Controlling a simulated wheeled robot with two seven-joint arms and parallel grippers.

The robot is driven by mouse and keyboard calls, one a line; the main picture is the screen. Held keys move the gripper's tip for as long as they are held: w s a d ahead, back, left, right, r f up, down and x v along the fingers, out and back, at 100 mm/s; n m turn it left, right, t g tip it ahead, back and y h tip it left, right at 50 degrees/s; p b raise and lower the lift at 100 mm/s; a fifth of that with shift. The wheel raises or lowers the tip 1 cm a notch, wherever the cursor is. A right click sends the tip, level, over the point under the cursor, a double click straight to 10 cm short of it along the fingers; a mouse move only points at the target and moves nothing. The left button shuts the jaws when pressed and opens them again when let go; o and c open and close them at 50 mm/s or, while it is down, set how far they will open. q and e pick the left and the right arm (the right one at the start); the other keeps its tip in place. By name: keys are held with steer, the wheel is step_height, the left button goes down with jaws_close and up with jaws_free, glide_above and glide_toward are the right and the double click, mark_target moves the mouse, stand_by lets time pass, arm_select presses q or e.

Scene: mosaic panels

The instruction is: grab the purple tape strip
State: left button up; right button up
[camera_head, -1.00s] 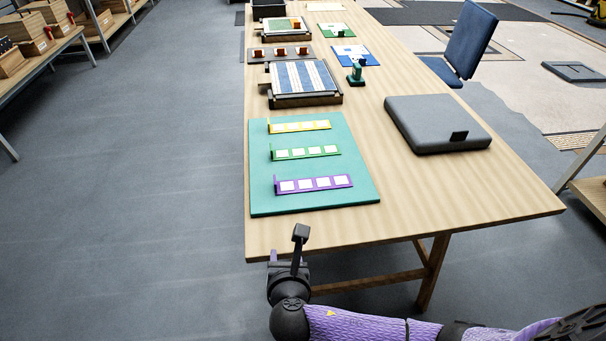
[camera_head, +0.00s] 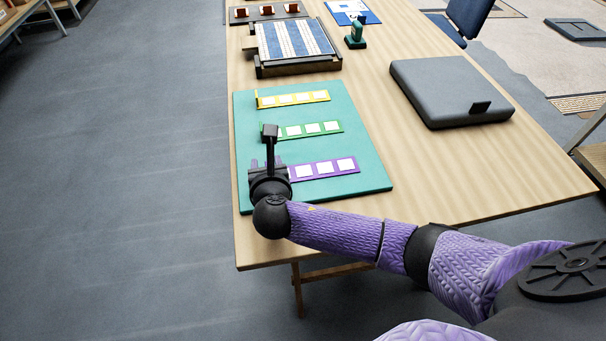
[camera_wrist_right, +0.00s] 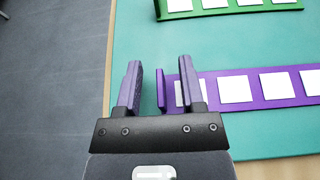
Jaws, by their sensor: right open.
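The purple tape strip (camera_head: 325,169) lies on the teal board (camera_head: 373,178), nearest the front, with several white squares along it. In the right wrist view the strip (camera_wrist_right: 243,88) runs off to the right, and a raised purple tab (camera_wrist_right: 161,90) stands at its left end. My right gripper (camera_head: 268,160) is above the board at the strip's left end. In the wrist view its open purple fingers (camera_wrist_right: 160,85) have the tab between them in the picture; I cannot tell whether they touch it. The right finger covers part of the first white square. My left gripper is not in view.
A green strip (camera_head: 309,130) and a yellow strip (camera_head: 293,99) lie behind on the same board. A grey case (camera_head: 445,88) lies on the table to the right. A striped panel (camera_head: 294,40) in a dark frame stands farther back. Bare table (camera_head: 440,170) is free right of the board.

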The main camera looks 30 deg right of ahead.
steer(key=shift+w+d+f, duration=0.1)
steer(key=shift+w+f, duration=0.05)
steer(key=shift+w, duration=0.2)
jaws_close()
